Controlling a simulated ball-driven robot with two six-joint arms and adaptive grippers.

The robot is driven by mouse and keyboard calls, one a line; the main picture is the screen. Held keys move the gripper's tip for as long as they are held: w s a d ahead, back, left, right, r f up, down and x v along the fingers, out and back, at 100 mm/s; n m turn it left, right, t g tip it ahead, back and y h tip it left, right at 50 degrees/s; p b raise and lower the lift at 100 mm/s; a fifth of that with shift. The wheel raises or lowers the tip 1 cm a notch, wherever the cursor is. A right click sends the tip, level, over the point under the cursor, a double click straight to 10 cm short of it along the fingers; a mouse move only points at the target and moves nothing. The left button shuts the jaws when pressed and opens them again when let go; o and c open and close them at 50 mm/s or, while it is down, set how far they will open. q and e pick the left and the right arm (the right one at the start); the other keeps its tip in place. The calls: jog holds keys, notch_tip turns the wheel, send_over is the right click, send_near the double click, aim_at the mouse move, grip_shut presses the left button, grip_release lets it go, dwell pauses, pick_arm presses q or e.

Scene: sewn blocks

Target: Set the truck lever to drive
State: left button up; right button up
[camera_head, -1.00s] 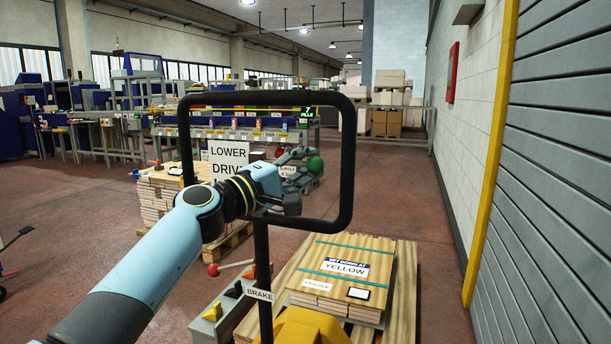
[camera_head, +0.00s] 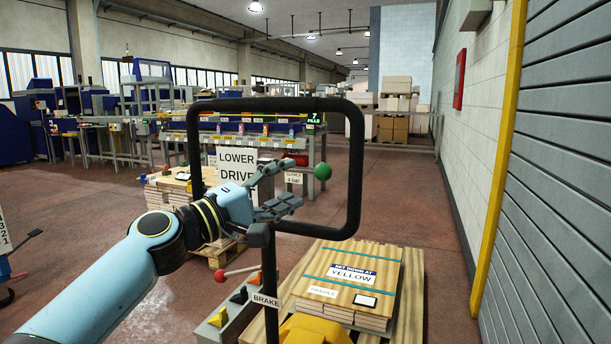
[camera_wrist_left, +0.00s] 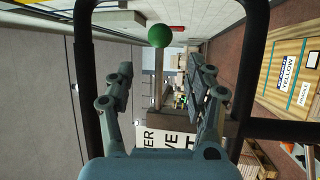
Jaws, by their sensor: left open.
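The truck's black tube frame (camera_head: 357,170) stands in front of me. A sign reading LOWER and DRIVE (camera_head: 237,163) shows through it, its lowest line hidden by my left gripper. A green ball knob (camera_head: 323,171) shows inside the frame, right of the gripper. My left gripper (camera_head: 294,184) is open and empty, its fingers pointing right toward the knob, apart from it. In the left wrist view the green knob (camera_wrist_left: 160,35) lies ahead, beyond the spread fingertips (camera_wrist_left: 166,78). Most of the lever's rod is hard to make out. My right gripper is not in view.
A red-knobbed lever (camera_head: 220,276) stands by the BRAKE label (camera_head: 265,300), low on the truck. A wooden load marked YELLOW (camera_head: 352,275) lies ahead on a pallet. A grey shutter wall (camera_head: 560,170) closes the right side. Open floor (camera_head: 90,215) lies left.

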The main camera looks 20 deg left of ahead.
pick_arm(q)
jog(key=v, duration=0.5)
dwell(0.3)
jog(key=s+a+f+g+y, duration=0.1)
jog(key=s+f+g+y, duration=0.3)
jog(key=f, duration=1)
jog(key=s+a+f+g+y, duration=0.1)
jog(key=s+f, duration=0.4)
jog(key=f, duration=0.8)
jog(key=s+a+f+g+y, duration=0.25)
jog(key=s+f, duration=0.25)
jog(key=f, duration=0.9)
jog(key=s+f+m+g, duration=0.4)
jog(key=s+f+g, duration=0.1)
jog(key=s+f, duration=1)
jog(key=s+f+m+g+y, duration=0.1)
jog(key=s+f+m+g, duration=0.1)
jog(key=s, duration=0.9)
jog(key=s+a+f+m+g+y, duration=0.1)
jog(key=s+f+m, duration=0.4)
jog(key=s, duration=0.7)
jog(key=shift+s+m+g+y, duration=0.25)
jog(key=shift+m+g+y, duration=0.15)
jog(key=shift+g, duration=0.25)
